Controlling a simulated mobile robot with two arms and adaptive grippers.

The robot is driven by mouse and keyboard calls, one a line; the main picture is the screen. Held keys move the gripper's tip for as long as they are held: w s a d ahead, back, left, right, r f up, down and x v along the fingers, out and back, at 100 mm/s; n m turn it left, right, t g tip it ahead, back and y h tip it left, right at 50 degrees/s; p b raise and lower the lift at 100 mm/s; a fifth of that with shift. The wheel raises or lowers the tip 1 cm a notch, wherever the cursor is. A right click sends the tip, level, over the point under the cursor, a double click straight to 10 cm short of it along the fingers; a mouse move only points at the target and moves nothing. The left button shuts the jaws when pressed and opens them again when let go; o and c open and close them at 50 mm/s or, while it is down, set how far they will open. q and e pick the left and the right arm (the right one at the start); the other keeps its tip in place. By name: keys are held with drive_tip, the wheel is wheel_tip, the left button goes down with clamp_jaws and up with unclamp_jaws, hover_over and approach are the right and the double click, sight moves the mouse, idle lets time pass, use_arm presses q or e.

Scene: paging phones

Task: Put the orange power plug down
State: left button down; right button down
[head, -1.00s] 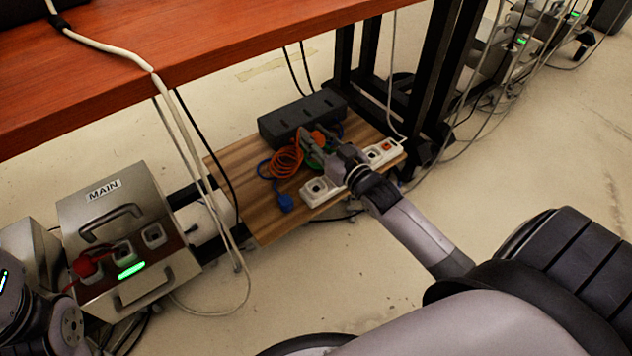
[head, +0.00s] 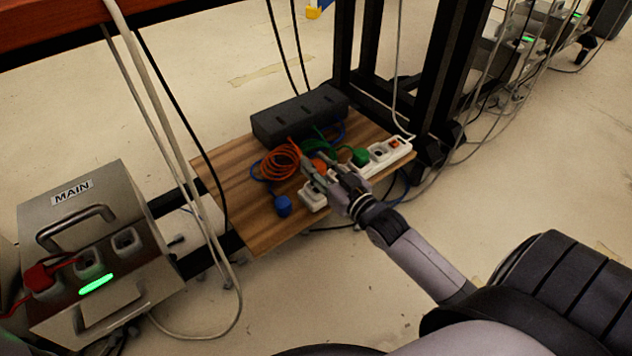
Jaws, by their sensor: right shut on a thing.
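The orange power plug (head: 319,165) shows as a small orange patch at the fingers of my right gripper (head: 312,174). The gripper is shut on it, low over the wooden board, and the fingers hide part of the plug. The plug's coiled orange cable (head: 279,160) lies to its left on the board. I cannot tell whether the plug touches anything beneath. My left gripper is not in view.
The wooden board (head: 235,190) carries a dark box (head: 300,116), a white power strip (head: 400,149), a green plug (head: 360,156) and a blue plug (head: 284,206). A metal MAIN box (head: 130,200) with a red plug (head: 39,278) stands left. Hanging cables and table legs surround the board.

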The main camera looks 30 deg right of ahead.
drive_tip(key=shift+f+b, duration=0.55)
wheel_tip(320, 180, down, 2)
drive_tip(key=shift+f+b, duration=0.1)
drive_tip(key=shift+b, duration=1.1)
drive_tip(key=shift+f+b, duration=0.35)
drive_tip(key=shift+r, duration=0.15)
drive_tip(key=shift+f, duration=0.25)
drive_tip(key=c, duration=1.2)
unclamp_jaws()
